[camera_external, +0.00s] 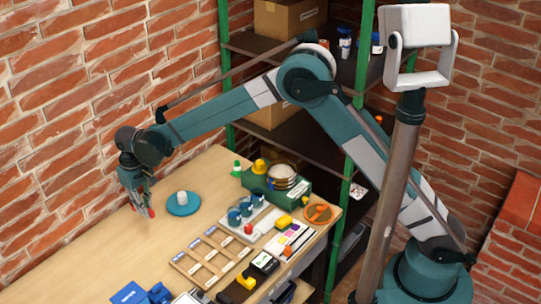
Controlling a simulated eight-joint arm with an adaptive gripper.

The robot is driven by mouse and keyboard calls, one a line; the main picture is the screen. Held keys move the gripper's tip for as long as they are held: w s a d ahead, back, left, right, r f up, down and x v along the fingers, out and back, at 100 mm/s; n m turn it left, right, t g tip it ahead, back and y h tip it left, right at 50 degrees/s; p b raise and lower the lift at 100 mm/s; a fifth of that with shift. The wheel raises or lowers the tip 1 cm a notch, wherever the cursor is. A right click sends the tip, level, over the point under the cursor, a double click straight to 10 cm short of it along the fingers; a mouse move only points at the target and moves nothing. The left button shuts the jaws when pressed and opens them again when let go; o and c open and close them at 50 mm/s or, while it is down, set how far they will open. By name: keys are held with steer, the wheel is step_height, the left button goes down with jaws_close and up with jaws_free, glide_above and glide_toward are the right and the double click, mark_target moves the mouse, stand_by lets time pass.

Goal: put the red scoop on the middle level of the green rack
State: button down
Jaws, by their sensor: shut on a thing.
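My gripper (142,208) hangs at the left end of the arm, pointing down above the wooden table, left of a blue-teal round dish. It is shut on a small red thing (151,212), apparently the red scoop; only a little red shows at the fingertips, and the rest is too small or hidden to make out. The green rack (223,62) stands behind the table, with green posts and dark shelves. Its shelf at mid-height (300,135) carries a cardboard box (268,113) at the left. My arm crosses in front of the rack and hides part of its shelves.
The teal dish (183,204) holds a white piece. A green toolbox-like block (272,183), blue cups, an orange dish (317,213) and a wooden frame (212,258) crowd the table's right side. A grey-brown pole (392,190) stands in front. Brick walls enclose the left and back.

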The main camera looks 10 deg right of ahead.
steer(key=w+d+r+b, duration=0.1)
steer(key=w+d+r, duration=0.5)
steer(key=d+r, duration=0.5)
steer(key=w+d+r+m+b, duration=0.1)
steer(key=w+d+r, duration=0.6)
steer(key=d+r, duration=0.4)
steer(key=w+d+r+m, duration=0.1)
steer(key=w+d+r, duration=0.5)
steer(key=d+r, duration=0.6)
steer(key=shift+w+d+b, duration=0.4)
steer(key=shift+d, duration=0.5)
steer(key=shift+f, duration=0.1)
steer(key=s+a+f, duration=1.5)
steer(key=a+f, duration=0.2)
steer(key=a, duration=0.1)
steer(key=s+a+f, duration=0.5)
steer(key=s+f, duration=0.4)
steer(key=s, duration=0.3)
steer(key=s+a+f+n+b, duration=0.1)
steer(key=s+a+f, duration=0.4)
steer(key=s+f, duration=0.5)
steer(key=s, duration=0.3)
steer(key=shift+s+a, duration=0.3)
steer(key=shift+a, duration=0.1)
